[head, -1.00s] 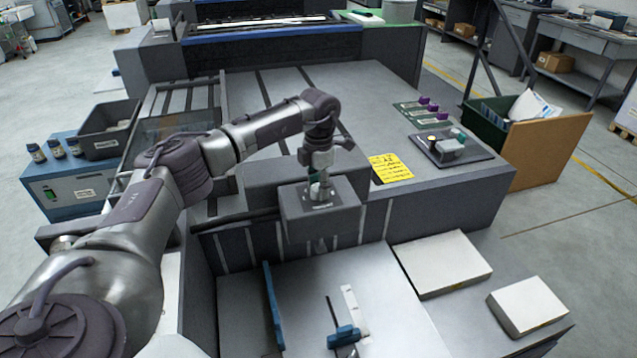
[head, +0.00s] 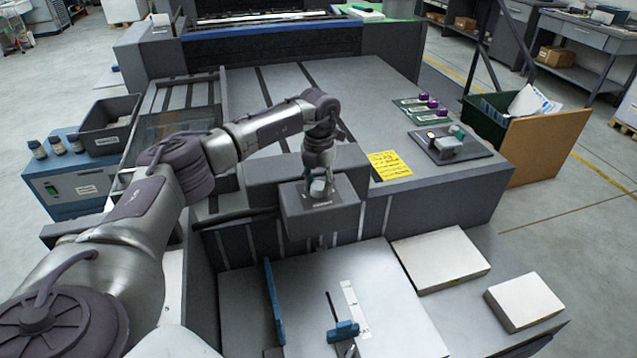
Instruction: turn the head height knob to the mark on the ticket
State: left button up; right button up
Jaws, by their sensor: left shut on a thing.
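The head height knob (head: 318,188) is a small pale knob on top of a dark grey box-shaped head (head: 319,219) at the front of the machine. My left gripper (head: 319,182) comes down on it from above and is shut on it. The fingers cover much of the knob, so its pointer and the scale marks cannot be read. The yellow ticket (head: 390,165) lies flat on the machine top, right of the head. Its writing is too small to read. My right gripper is not in view.
A dark plate with a small grey-green device (head: 448,144) and several purple-capped items (head: 423,96) lie to the right. White paper stacks (head: 440,259) sit in front. A grey bin (head: 108,124) and small bottles (head: 56,147) stand at left. A green bin (head: 497,112) stands at right.

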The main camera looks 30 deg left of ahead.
aim_at(319, 185)
pick_arm(q)
jog(key=shift+r, duration=0.1)
jog(key=o, duration=1.1)
jog(key=shift+o, duration=0.2)
notch_tip(319, 185, up, 12)
dwell(0.3)
